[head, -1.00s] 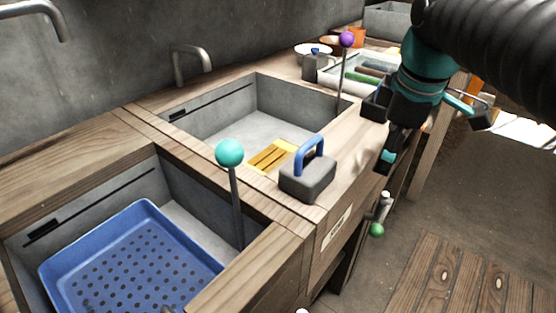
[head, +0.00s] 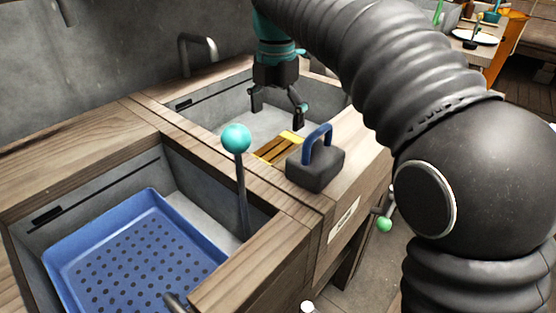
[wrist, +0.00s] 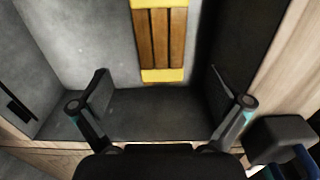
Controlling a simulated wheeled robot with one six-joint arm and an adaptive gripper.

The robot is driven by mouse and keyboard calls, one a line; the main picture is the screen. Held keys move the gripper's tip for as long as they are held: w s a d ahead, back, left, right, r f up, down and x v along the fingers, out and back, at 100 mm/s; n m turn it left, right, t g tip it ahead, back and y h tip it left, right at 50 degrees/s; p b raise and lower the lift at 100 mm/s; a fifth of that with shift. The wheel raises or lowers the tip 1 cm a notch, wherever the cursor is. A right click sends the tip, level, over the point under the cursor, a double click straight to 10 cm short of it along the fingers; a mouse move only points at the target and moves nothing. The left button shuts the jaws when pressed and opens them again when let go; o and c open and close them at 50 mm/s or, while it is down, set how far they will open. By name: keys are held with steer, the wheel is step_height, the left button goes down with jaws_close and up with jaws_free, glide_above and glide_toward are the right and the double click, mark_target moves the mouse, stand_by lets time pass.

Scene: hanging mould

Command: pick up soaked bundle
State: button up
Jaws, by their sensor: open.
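The soaked bundle (head: 278,149) appears to be the set of brown strips with yellow bands at its ends. It lies in the far grey basin (head: 222,115), near its front wall. In the wrist view the bundle (wrist: 160,38) lies at the top middle, its upper end cut off by the frame. My gripper (head: 276,110) is open and empty above the basin, pointing down. In the wrist view its two fingers (wrist: 158,88) stand wide apart, with the bundle's near end beyond them and between their lines. In the head view the bundle's near side is partly behind the basin's wooden edge.
A dark block with a blue handle (head: 315,167) stands on the rim beside the bundle. A lever with a teal ball (head: 236,139) rises between the basins. The near basin holds a blue perforated tray (head: 75,250). A tap (head: 196,50) stands behind the far basin.

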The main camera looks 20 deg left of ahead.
mark_target(277, 149)
step_height(277, 149, down, 9)
steer(key=shift+d+f+b, duration=0.1)
steer(key=shift+b, duration=0.55)
steer(key=c, duration=1.6)
